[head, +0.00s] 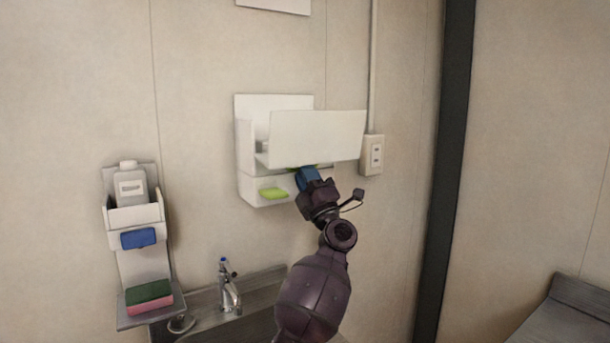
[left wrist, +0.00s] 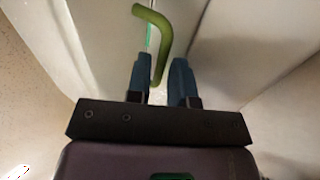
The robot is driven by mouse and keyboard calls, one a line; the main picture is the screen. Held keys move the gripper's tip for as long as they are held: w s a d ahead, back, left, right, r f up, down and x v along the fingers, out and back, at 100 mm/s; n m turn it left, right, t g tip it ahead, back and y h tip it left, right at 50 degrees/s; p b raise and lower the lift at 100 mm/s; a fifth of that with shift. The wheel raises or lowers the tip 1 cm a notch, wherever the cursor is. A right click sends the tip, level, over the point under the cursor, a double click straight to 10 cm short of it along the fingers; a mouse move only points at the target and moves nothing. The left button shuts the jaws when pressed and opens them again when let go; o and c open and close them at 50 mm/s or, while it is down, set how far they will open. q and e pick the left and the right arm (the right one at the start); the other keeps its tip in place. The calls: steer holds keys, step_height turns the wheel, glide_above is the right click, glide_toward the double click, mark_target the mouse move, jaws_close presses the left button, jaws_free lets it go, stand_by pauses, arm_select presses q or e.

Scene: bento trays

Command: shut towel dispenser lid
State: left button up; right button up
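The white towel dispenser (head: 246,150) is fixed to the wall. Its white lid (head: 318,135) stands open, swung out from the body with a gap behind it. My left gripper (head: 307,177), with blue fingers, is just under the lid's lower edge. In the left wrist view the fingers (left wrist: 160,75) are apart, and a bent green handle (left wrist: 162,35) runs down into the gap between them. I cannot tell whether they touch it. My right gripper is not in view.
A wall outlet (head: 374,155) is right of the dispenser. At lower left, a wall rack holds a white bottle (head: 130,186), a blue block (head: 138,238) and a green-and-pink sponge (head: 149,295). A faucet (head: 229,288) and sink are below. A dark post (head: 445,150) stands to the right.

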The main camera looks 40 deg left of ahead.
arm_select(q)
steer(key=shift+a+r, duration=0.1)
steer(key=shift+a, duration=0.05)
jaws_close()
steer(key=shift+w, duration=0.1)
